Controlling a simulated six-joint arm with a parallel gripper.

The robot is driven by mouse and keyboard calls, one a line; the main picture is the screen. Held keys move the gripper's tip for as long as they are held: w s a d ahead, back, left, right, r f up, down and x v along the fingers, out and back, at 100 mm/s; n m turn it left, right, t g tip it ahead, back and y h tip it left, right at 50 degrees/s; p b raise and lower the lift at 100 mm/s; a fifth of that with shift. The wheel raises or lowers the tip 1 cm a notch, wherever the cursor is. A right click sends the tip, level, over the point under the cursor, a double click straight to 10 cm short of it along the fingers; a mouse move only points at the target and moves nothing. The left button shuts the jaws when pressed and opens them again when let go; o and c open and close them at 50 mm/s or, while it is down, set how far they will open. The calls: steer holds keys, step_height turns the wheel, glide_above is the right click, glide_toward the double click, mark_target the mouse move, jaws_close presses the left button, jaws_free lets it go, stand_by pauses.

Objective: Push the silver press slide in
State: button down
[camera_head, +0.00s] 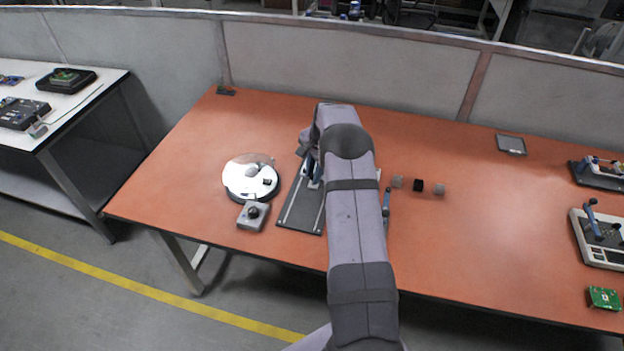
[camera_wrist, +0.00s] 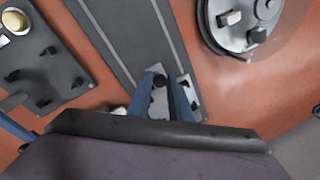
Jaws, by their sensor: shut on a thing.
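The silver press slide (camera_wrist: 186,92) is a light metal plate with a dark round knob (camera_wrist: 159,80). It sits over a dark grey base with two pale rails (camera_wrist: 118,35), which also shows in the head view (camera_head: 300,213). My gripper (camera_wrist: 163,91) has blue fingers, one on each side of the knob, and is shut on it. In the head view my gripper (camera_head: 314,168) is at the far part of the base, and my arm covers much of it and the slide.
A round white-and-black device (camera_head: 250,180) and a grey box with a knob (camera_head: 252,215) stand left of the base.

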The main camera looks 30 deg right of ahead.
steer(key=shift+w+d+r, duration=0.15)
steer(key=shift+w+d, duration=0.15)
steer(key=c, duration=1.6)
jaws_free()
steer(key=shift+w+d, duration=0.1)
steer(key=r+b, duration=0.1)
steer(key=r, duration=0.3)
steer(key=s+r+b, duration=0.1)
steer(key=r, duration=0.2)
steer(key=s+r+b, duration=0.1)
steer(key=r, duration=0.3)
steer(key=shift+s+d+r, duration=0.2)
steer(key=shift+r, duration=0.15)
steer(key=shift+a, duration=0.1)
